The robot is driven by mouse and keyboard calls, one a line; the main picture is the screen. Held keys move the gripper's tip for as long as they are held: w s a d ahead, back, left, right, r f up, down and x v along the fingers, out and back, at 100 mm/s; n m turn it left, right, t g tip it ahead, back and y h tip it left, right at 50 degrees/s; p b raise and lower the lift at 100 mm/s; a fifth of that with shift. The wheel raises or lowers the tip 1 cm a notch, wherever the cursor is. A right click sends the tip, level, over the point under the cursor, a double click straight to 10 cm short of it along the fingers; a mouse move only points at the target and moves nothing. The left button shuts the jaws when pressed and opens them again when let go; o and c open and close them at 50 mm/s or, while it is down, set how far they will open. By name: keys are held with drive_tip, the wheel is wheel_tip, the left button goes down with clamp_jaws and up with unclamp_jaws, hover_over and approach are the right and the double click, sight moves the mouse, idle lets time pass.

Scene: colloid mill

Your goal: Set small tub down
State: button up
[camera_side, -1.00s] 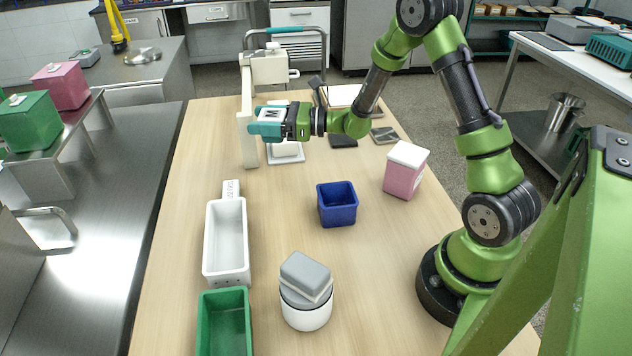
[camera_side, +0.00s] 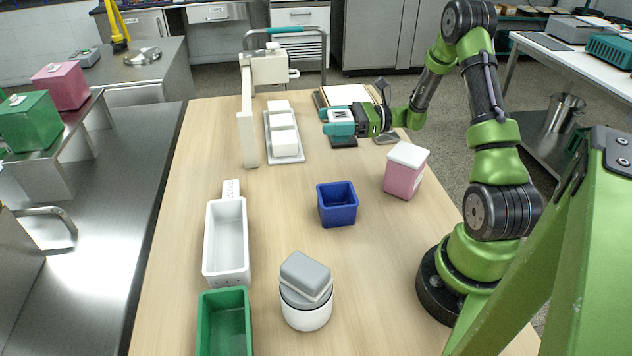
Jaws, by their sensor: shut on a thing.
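My gripper (camera_side: 340,122) is in the air over the far right part of the table, pointing left. It is shut on the small tub. Teal shows at its end, and at this size I cannot make out where the fingers stop and the tub begins. A dark flat item (camera_side: 343,142) on the table shows just below the gripper in the picture. An open blue tub (camera_side: 337,207) stands on the table nearer the camera, apart from my gripper.
A tray (camera_side: 290,157) with white blocks and an upright white stand (camera_side: 247,120) are left of my gripper. A pink box with a white lid (camera_side: 404,174) is nearer right. White (camera_side: 227,250) and green (camera_side: 224,325) bins and a grey-topped round container (camera_side: 306,310) stand in front. Bare wood lies between.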

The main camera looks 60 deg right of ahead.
drive_tip(key=shift+s+a+y, duration=0.2)
drive_tip(key=shift+a+y, duration=0.05)
drive_tip(key=shift+y, duration=0.05)
drive_tip(key=shift+n+g, duration=0.3)
wheel_tip(320, 180, down, 10)
drive_tip(key=shift+a+r, duration=0.1)
drive_tip(key=shift+r, duration=0.15)
drive_tip(key=shift+f, duration=0.15)
drive_tip(key=o, duration=1.2)
drive_tip(key=shift+c, duration=0.2)
